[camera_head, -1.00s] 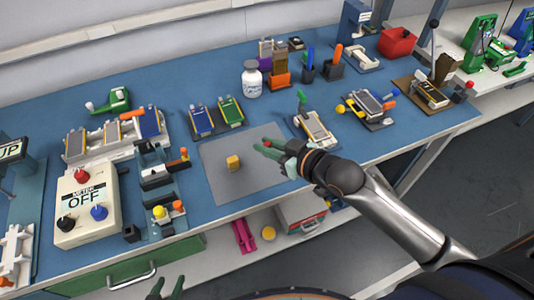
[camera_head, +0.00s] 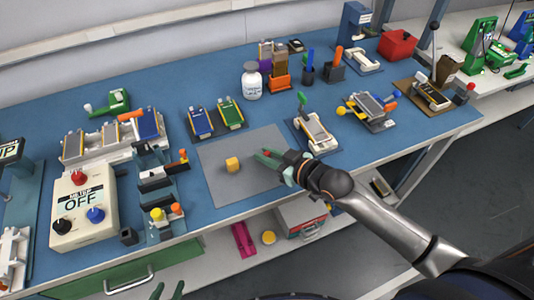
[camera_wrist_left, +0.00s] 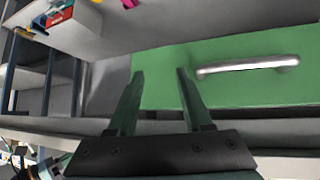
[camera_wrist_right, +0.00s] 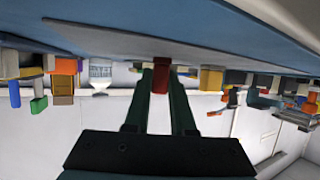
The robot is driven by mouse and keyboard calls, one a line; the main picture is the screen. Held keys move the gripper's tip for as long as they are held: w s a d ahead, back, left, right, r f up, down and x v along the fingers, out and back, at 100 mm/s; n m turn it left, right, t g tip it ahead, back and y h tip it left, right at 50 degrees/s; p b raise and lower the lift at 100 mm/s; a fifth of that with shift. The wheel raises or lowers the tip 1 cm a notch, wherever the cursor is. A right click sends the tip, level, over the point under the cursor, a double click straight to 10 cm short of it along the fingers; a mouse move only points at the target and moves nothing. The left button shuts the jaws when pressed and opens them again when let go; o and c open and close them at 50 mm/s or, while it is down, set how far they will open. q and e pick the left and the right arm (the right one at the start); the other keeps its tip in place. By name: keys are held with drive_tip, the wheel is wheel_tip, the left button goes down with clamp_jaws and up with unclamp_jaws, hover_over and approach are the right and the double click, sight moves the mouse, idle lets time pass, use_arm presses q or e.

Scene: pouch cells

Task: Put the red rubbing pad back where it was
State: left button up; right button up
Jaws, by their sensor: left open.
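The red rubbing pad (camera_wrist_right: 160,78) is between the fingertips of my right gripper (camera_wrist_right: 161,84), which is shut on it. In the head view my right gripper (camera_head: 265,156) is low over the right part of the grey mat (camera_head: 212,186), with a bit of red at its fingertips. Whether the pad touches the mat is hard to tell. A yellow block (camera_head: 232,164) sits on the mat, left of the gripper and apart from it. My left gripper (camera_head: 168,291) is open and empty in front of the bench; its spread fingers show in the left wrist view (camera_wrist_left: 160,82) before the green drawer.
A white bottle (camera_head: 251,82) and a purple-and-orange block stand (camera_head: 276,72) are behind the mat. A metal-topped fixture (camera_head: 315,131) is close right of my right gripper. The meter box (camera_head: 84,220) stands left. Much of the mat is clear.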

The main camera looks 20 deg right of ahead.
drive_tip(key=o, duration=0.4)
drive_tip(key=p+v, duration=0.1)
drive_tip(key=v, duration=1.1)
drive_tip(key=shift+r, duration=0.1)
